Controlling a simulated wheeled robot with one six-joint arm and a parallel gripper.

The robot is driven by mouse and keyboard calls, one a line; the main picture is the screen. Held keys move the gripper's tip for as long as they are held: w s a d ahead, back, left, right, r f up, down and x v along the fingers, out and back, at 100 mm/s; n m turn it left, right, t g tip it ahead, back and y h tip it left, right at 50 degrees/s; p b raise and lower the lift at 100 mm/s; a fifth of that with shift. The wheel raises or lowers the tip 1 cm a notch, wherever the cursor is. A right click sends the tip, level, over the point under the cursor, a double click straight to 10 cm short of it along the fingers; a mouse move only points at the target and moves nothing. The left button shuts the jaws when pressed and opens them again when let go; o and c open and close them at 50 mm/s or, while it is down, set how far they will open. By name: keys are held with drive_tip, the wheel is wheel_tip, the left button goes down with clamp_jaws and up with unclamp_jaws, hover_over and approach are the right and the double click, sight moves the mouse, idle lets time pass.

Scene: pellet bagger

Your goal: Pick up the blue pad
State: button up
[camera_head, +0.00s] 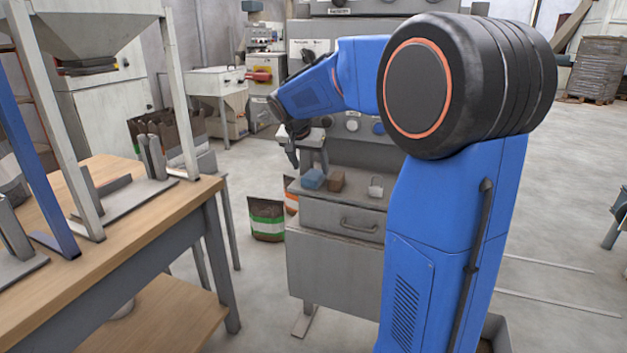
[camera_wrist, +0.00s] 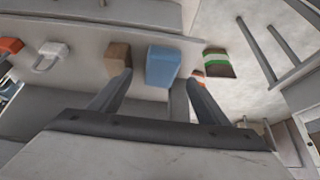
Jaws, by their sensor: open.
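The blue pad (camera_head: 313,179) is a small block lying on the grey shelf (camera_head: 350,199) of the machine, near its left end. In the wrist view the blue pad (camera_wrist: 162,66) shows between and beyond my two fingers. My gripper (camera_head: 293,158) is open, above and slightly left of the pad in the head view. Its spread fingers also show in the wrist view (camera_wrist: 160,80), with nothing held between them. The exact gap between fingertips and pad cannot be told.
A brown block (camera_head: 336,180) sits close beside the pad on the right; in the wrist view it (camera_wrist: 118,57) is by the left fingertip. A green-and-white sack (camera_head: 267,219) is on the floor left. A wooden table (camera_head: 150,203) fills the left foreground.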

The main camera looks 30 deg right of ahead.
sight(313, 174)
drive_tip(key=x, duration=0.5)
drive_tip(key=shift+w+d+r, duration=0.1)
drive_tip(key=shift+w+r, duration=0.05)
drive_tip(key=shift+w, duration=0.1)
drive_tip(key=shift+c, duration=0.5)
drive_tip(key=c, duration=1)
